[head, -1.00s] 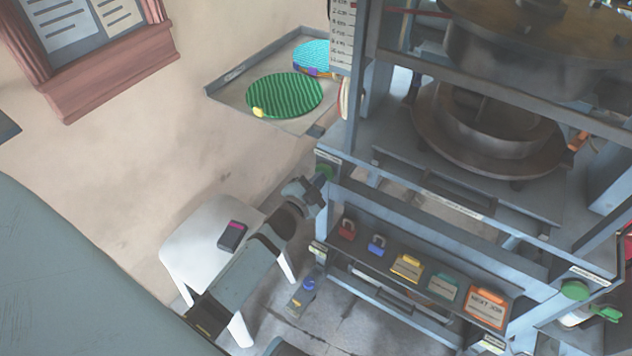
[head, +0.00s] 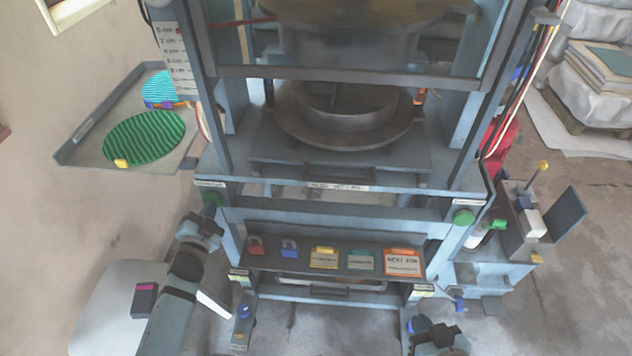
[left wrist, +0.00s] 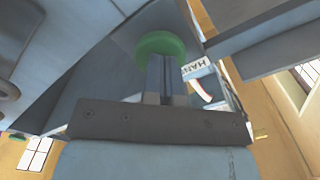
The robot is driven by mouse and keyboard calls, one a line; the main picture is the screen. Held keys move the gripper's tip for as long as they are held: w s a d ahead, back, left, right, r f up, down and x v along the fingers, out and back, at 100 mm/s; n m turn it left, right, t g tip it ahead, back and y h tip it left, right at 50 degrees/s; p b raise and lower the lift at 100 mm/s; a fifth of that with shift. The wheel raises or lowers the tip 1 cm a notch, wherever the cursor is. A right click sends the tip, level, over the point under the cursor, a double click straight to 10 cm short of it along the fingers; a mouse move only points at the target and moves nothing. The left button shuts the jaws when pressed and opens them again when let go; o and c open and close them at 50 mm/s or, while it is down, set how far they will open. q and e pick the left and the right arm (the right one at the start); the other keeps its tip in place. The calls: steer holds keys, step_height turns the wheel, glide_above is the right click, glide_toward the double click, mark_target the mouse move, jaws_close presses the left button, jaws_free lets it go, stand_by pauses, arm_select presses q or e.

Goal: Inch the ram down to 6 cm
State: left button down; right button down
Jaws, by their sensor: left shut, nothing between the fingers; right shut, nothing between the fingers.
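The press's upper round block, apparently the ram (head: 350,50), hangs above a round metal ring on a flanged base (head: 335,125). A green button (head: 211,199) is at the press's front left corner and another green button (head: 464,217) at the front right. My left gripper (head: 209,217) is shut and empty just below the left button. In the left wrist view its fingers (left wrist: 167,78) overlap the green button (left wrist: 160,45); contact is unclear. My right gripper (head: 436,332) is shut and empty, low at the right.
A shelf (head: 290,266) on the press front holds padlocks and coloured cards. A tray (head: 75,150) at left carries a green striped plate (head: 145,138) and a cyan one. A white stool (head: 100,310) stands front left. A bench with a box (head: 528,222) is right.

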steer(key=shift+w, duration=0.1)
steer(key=n+t+h, duration=0.4)
steer(key=n+t, duration=0.3)
steer(key=n, duration=0.8)
glide_toward(464, 221)
steer(key=shift+w+r, duration=0.2)
steer(key=shift+w, duration=1.85)
steer(key=shift+w, duration=1.85)
steer(key=shift+s, duration=0.2)
arm_select(q)
steer(key=shift+w, duration=0.1)
arm_select(e)
steer(key=shift+w, duration=0.1)
